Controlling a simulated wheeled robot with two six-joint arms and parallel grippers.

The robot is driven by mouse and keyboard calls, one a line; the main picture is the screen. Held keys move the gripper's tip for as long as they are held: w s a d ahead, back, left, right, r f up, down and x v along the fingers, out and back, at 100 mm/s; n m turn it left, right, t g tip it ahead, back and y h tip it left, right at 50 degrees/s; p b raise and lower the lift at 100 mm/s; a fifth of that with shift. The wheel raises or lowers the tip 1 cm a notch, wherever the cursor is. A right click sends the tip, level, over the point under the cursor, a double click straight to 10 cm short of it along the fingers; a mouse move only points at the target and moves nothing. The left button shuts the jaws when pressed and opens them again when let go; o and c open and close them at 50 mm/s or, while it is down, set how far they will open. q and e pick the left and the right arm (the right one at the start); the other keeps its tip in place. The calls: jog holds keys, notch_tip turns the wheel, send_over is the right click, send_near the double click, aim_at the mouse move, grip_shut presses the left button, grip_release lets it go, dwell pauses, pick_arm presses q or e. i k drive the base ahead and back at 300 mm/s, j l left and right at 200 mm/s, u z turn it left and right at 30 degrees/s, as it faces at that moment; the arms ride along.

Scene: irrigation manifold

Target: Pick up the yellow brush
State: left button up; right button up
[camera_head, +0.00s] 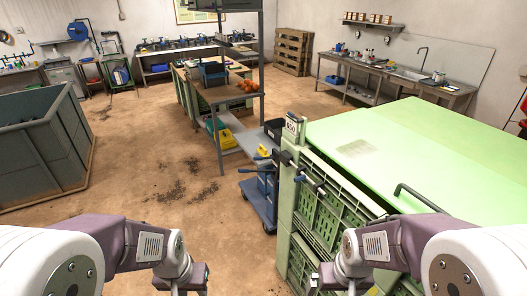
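I cannot make out a yellow brush for certain. A small yellow thing (262,151) shows beside the grey shelf near the blue cart, too small to identify. A larger yellow object (226,139) lies on the lower shelf of the middle workbench. My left gripper (193,280) is at the bottom edge, left of centre, far from both. My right gripper (328,282) is at the bottom edge in front of the green cabinet. Both are partly cut off, and I cannot tell whether their fingers are open.
A large green cabinet (430,143) with crate-like drawers stands close on the right. A blue cart (259,200) is beside it. A grey-green bin (40,130) stands at left. The middle workbench (225,92) is further back. Brown floor between the bin and cart is open, with dark dirt patches.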

aim_at(262, 152)
jog(key=i+j+z, duration=0.1)
jog(key=i+j, duration=0.3)
jog(key=i+j+z, duration=0.1)
jog(key=i+j, duration=0.25)
jog(key=i+j+z, duration=0.15)
jog(key=i+j, duration=0.25)
jog(key=j, duration=0.15)
jog(key=i+j+z, duration=0.1)
jog(key=i+j, duration=0.2)
jog(key=j, duration=0.2)
jog(key=i+j+z, duration=0.25)
jog(key=i+j, duration=0.5)
jog(key=i, duration=0.15)
jog(key=i+j+z, duration=0.25)
jog(key=i+j, duration=0.75)
jog(key=i+z, duration=0.05)
